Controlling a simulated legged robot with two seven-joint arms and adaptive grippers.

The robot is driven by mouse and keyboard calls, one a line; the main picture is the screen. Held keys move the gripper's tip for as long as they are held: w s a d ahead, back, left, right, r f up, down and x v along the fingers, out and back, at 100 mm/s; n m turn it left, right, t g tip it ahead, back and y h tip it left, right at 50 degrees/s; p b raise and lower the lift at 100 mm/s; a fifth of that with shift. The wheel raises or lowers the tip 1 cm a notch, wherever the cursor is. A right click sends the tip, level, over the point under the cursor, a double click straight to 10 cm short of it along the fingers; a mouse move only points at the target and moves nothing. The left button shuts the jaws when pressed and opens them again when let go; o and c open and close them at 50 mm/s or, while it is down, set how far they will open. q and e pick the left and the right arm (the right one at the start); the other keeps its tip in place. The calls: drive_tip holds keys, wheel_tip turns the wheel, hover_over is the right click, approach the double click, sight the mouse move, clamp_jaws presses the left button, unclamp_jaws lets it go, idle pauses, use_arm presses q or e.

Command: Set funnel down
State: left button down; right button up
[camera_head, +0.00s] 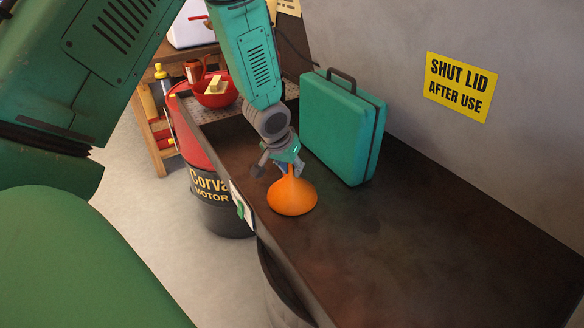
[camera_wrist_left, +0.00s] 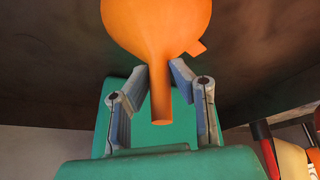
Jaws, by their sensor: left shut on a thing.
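The orange funnel (camera_head: 292,197) is wide end down over the dark bench top, near its front edge, with its spout pointing up. My left gripper (camera_head: 281,166) is above it with its fingers around the spout. In the left wrist view the two fingers (camera_wrist_left: 159,72) close on either side of the neck of the funnel (camera_wrist_left: 158,28), and the spout reaches back between them. I cannot tell for sure whether the funnel's rim touches the bench top. My right gripper is not in view.
A green case (camera_head: 340,128) stands upright behind and right of the funnel. The bench top (camera_head: 440,235) is clear to the right. A black and red drum (camera_head: 215,200) stands at the bench's front left. A red bowl (camera_head: 216,98) sits further back. A yellow sign (camera_head: 460,87) hangs on the wall.

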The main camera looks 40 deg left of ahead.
use_arm(q)
drive_tip(key=shift+a, duration=0.3)
drive_tip(key=c, duration=1.4)
unclamp_jaws()
drive_tip(key=shift+s+a+f, duration=0.1)
drive_tip(key=shift+a+f, duration=0.05)
drive_tip(key=shift+a, duration=0.45)
drive_tip(key=shift+d+r, duration=0.3)
drive_tip(key=shift+d, duration=0.25)
drive_tip(key=v, duration=1.1)
drive_tip(key=shift+s+d+r, duration=0.1)
drive_tip(key=shift+d+r, duration=0.05)
drive_tip(key=shift+r, duration=0.2)
drive_tip(key=shift+a, duration=0.2)
